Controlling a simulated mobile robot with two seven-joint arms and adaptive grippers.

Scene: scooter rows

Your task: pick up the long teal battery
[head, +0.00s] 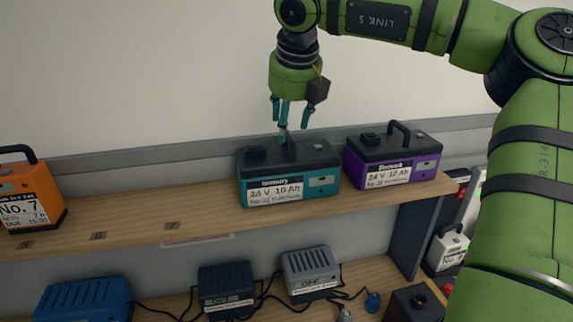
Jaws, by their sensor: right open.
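The long teal battery (329,183) stands upright on the upper wooden shelf, with a dark top and a white label reading 24 V 10 Ah. My right gripper (283,135) points down over the middle of its top. Its jaws are open and its fingertips are at or just above the dark handle area. The fingers partly cover the handle, so I cannot tell whether they touch it. My left gripper is not in view.
A purple battery (419,162) with a raised black handle stands close on the right. An orange battery (30,196) stands at the far left; the shelf (130,215) between is clear. Below are a blue unit (84,300), a black charger (227,288) and a grey charger (311,272) with cables.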

